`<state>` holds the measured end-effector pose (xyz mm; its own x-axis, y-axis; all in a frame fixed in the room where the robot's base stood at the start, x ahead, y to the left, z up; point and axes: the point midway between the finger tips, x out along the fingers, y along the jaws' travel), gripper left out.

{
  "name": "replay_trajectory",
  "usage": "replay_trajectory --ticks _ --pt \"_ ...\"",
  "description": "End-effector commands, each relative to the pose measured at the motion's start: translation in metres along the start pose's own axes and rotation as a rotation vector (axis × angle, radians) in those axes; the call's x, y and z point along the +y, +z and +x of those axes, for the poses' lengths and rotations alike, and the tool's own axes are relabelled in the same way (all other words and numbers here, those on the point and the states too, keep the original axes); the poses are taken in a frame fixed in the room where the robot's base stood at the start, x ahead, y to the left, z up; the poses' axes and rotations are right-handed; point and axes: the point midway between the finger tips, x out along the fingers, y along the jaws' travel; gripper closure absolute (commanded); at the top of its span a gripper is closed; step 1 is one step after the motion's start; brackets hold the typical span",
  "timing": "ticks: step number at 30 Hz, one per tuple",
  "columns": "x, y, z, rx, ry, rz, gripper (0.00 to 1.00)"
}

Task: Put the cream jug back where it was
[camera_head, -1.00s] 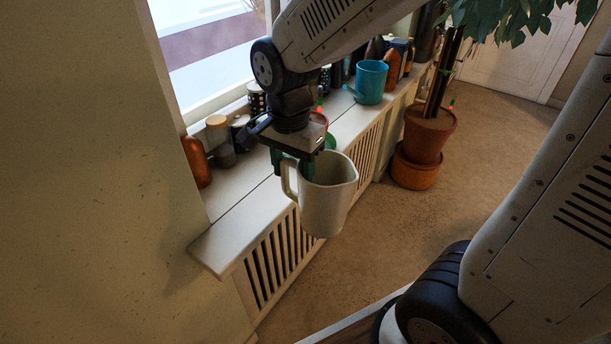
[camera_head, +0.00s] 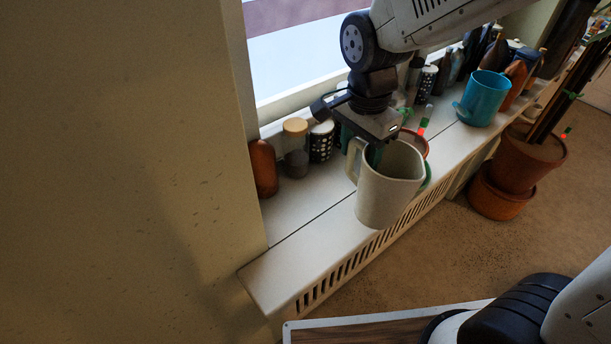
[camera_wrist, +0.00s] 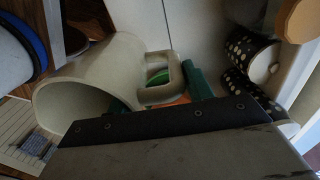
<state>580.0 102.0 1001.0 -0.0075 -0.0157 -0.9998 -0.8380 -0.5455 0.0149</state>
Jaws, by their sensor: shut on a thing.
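The cream jug (camera_head: 390,190) is upright and hangs from my gripper (camera_head: 376,152), in front of the windowsill's front edge in the head view. I cannot tell whether it touches the sill (camera_head: 325,245). My gripper is shut on the jug, with a green finger at the rim beside the handle. In the wrist view the jug (camera_wrist: 95,88) shows its open mouth at left and its handle toward the green fingers (camera_wrist: 197,84). The exact grip is partly hidden by the gripper body.
An orange-brown bottle (camera_head: 262,168), a cork-topped jar (camera_head: 295,148) and a dotted black jar (camera_head: 321,141) stand along the window. A red-rimmed pot (camera_head: 418,138) is close behind the jug. A blue mug (camera_head: 484,98) stands further right. The sill's near left end is bare.

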Motion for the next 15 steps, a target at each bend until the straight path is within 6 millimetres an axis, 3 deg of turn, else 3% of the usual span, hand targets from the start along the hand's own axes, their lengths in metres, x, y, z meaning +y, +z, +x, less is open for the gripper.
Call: replay_trajectory --ticks 9,15 --pt "-0.052 0.058 0.007 0.000 0.000 0.007 1.00" --pt "-0.072 0.081 0.009 0.000 0.000 0.009 1.00"
